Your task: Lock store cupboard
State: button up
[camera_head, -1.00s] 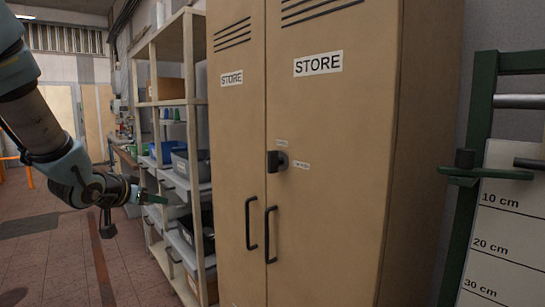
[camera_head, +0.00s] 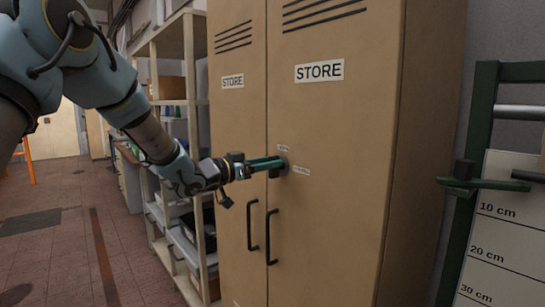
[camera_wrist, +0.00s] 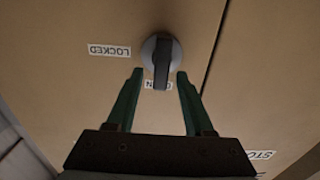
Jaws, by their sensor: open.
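The tan store cupboard (camera_head: 330,200) has two shut doors with STORE labels and black handles. A grey round knob (camera_wrist: 160,50) with a dark grip bar sits on the right door; it also shows in the head view (camera_head: 274,173), partly hidden by my fingers. In the wrist view the bar points down at a small label (camera_wrist: 158,86) that it partly covers, with O and N showing. A LOCKED label (camera_wrist: 109,50) is to its left, so the bar does not point at it. My gripper (camera_wrist: 160,74) is open, its green fingertips on either side of the bar; contact cannot be told.
A shelf rack (camera_head: 197,130) with bins stands left of the cupboard. A green frame (camera_head: 480,130) with a centimetre scale board (camera_head: 505,245) stands to the right. The tiled floor (camera_head: 65,250) at the left is mostly clear.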

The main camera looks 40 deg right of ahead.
jog(key=shift+d, duration=1.05)
grip_shut()
